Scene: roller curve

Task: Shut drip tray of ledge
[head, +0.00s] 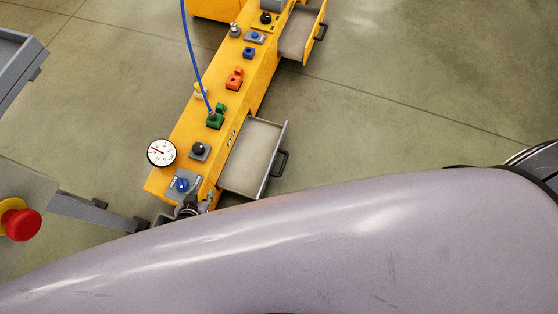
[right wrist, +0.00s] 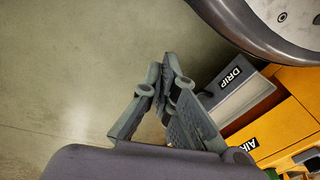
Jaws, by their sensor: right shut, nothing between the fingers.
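The drip tray (head: 250,158) is a grey drawer with a dark handle, pulled out from the right side of the yellow ledge (head: 262,78) in the head view. In the right wrist view, its grey front (right wrist: 240,95) carries a DRIP label. My right gripper (right wrist: 168,62) is shut and empty, left of the tray front; the fingers look apart from the label, but contact with the handle cannot be told. In the head view my right gripper is hidden. Dark grey parts of my left gripper (head: 187,211) seem to show at the ledge's near end, mostly covered by my arm.
A second drawer (head: 298,36) with a yellow front stands open farther along the ledge. A gauge (head: 161,152), knobs, coloured blocks and a blue hose (head: 190,45) are on the ledge. A red button (head: 20,223) is at left. Floor right of the ledge is clear.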

